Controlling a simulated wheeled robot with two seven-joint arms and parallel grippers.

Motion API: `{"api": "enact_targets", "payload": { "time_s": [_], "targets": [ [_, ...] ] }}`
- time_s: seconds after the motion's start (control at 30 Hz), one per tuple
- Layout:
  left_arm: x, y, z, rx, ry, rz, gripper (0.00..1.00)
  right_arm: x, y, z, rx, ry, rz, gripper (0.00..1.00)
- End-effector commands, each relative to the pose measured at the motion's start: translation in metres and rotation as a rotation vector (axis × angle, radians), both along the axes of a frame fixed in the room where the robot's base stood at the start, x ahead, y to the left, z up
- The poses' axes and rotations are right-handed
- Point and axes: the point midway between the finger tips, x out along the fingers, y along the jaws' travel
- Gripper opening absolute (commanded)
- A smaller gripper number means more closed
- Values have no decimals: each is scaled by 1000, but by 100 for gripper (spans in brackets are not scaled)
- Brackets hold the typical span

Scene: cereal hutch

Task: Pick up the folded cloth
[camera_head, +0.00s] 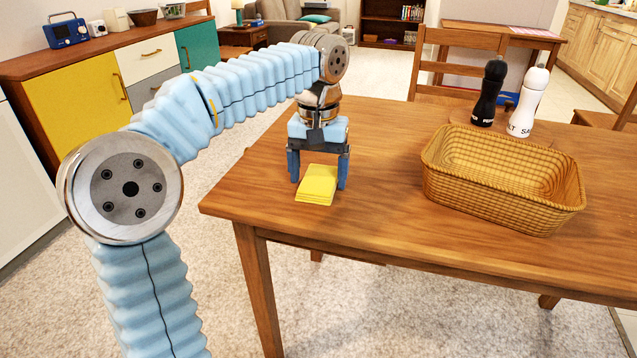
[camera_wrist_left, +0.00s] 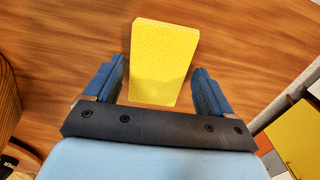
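The folded cloth (camera_head: 317,186) is yellow and lies flat on the wooden table near its front left corner. My left gripper (camera_head: 318,182) points down at it, with its blue fingers apart on either side. In the left wrist view the cloth (camera_wrist_left: 164,62) sits between and beyond the open fingers (camera_wrist_left: 160,85), with a gap on both sides. Whether the fingertips reach down to the cloth's height is hard to tell. My right gripper does not show in either view.
A woven basket (camera_head: 500,186) stands on the table to the right. A black pepper mill (camera_head: 488,95) and a white salt mill (camera_head: 526,103) stand behind it. The table's front edge is close to the cloth. The tabletop between cloth and basket is clear.

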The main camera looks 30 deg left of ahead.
Motion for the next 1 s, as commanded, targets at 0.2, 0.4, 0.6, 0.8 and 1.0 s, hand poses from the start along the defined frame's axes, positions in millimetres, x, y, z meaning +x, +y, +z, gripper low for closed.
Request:
{"api": "enact_targets", "payload": {
  "time_s": [0.2, 0.4, 0.6, 0.8, 1.0],
  "targets": [
    [0, 0, 0, 0, 0, 0, 49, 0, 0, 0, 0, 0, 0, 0],
    [0, 0, 0, 0, 0, 0, 40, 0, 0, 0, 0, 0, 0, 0],
    [1, 0, 6, 0, -2, 0, 40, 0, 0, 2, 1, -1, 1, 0],
    [0, -2, 39, 0, -4, -3, 40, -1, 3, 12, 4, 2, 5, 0],
    [-31, -33, 88, 0, -4, -6, 40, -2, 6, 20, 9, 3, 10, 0]
  ]
}}
